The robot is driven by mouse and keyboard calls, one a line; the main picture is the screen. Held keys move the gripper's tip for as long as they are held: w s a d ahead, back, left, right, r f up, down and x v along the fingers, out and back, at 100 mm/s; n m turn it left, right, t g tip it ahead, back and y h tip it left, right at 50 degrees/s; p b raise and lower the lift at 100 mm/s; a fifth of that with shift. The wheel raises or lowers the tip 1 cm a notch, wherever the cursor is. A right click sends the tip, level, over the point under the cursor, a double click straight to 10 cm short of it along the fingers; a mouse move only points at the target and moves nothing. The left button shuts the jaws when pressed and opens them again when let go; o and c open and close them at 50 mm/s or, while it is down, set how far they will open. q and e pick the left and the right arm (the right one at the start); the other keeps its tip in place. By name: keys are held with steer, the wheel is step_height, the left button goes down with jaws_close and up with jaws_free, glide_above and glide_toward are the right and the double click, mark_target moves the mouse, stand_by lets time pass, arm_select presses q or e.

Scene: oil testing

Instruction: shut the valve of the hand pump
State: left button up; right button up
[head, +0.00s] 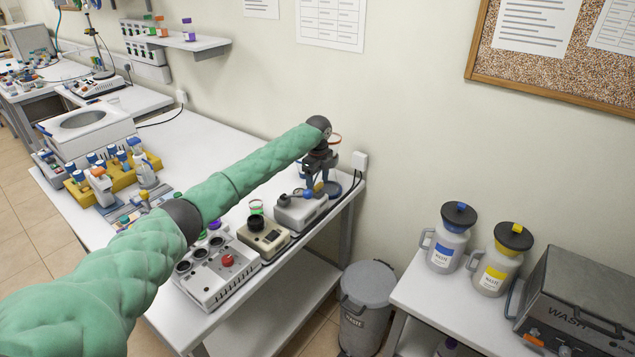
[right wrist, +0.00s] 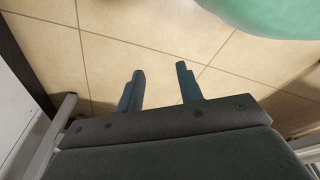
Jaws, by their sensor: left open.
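My left arm reaches across the head view to the far right end of the white bench, and its gripper (head: 320,185) is over a grey block-shaped device (head: 300,212) with dark blue parts. This may be the hand pump; the gripper and arm hide much of what stands there. I cannot make out the valve or its position. The left gripper is open, and I cannot tell whether it touches anything. My right gripper (right wrist: 163,82) shows in the right wrist view. Its two fingers are apart with nothing between them, above the tiled floor.
A grey control box with a red button (head: 227,261) and a beige device (head: 263,238) stand near the left gripper. A yellow rack (head: 85,190) holds bottles further left. A waste bin (head: 366,305) stands between the benches. Two waste jugs (head: 446,250) stand at right.

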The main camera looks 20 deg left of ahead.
mark_target(317, 185)
arm_select(q)
steer(key=shift+r, duration=0.4)
step_height(317, 185, up, 5)
steer(key=shift+r+b, duration=0.2)
steer(key=shift+b, duration=1.05)
steer(key=shift+r, duration=0.6)
arm_select(e)
step_height(317, 185, up, 5)
steer(key=w+a, duration=0.2)
steer(key=shift+a+r+g, duration=0.2)
steer(key=shift+a+g, duration=0.1)
steer(key=shift+a, duration=0.05)
